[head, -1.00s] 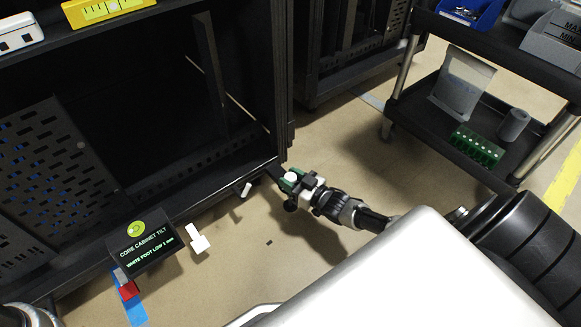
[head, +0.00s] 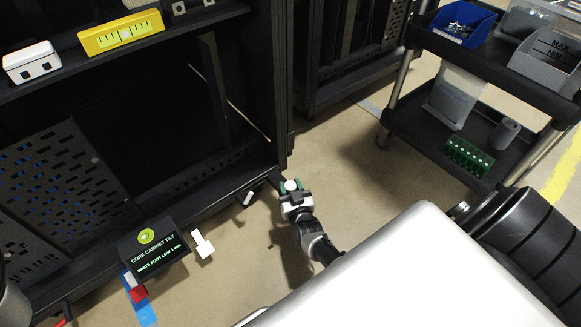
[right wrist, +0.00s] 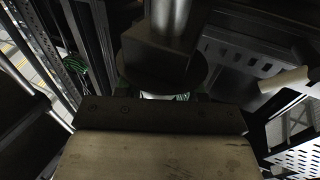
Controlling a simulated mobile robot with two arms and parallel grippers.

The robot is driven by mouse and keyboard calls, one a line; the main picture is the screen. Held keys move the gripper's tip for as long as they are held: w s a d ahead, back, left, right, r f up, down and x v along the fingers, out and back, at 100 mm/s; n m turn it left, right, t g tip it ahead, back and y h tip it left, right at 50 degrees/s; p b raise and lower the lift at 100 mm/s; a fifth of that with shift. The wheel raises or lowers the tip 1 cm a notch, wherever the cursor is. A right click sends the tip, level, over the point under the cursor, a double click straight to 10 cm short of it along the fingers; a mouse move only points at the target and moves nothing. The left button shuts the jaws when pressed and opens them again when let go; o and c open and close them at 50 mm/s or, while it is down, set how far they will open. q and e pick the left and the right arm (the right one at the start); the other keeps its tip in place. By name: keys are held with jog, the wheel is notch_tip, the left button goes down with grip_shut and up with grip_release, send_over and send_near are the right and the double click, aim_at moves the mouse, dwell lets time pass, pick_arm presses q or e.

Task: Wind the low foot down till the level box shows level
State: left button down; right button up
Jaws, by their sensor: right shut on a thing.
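The level box (head: 153,250), a black display, reads "CORE CABINET TILT" and a line that looks like "WHITE FOOT LOW 1 mm", under a green round mark. My right gripper (head: 292,188) is shut at the cabinet's front right corner on what appears to be the foot, with green and white parts showing. In the right wrist view a dark round foot (right wrist: 165,75) under a metal stem fills the space before the jaw; the jaw tips are mostly hidden. My left gripper does not show.
A white tag-like piece (head: 203,246) is near the level box. A yellow level (head: 121,33) and a white box (head: 32,62) rest on the cabinet shelf. A cart (head: 470,120) stands right; open floor lies between.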

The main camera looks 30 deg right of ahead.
dwell(0.4)
jog(key=o, duration=0.9)
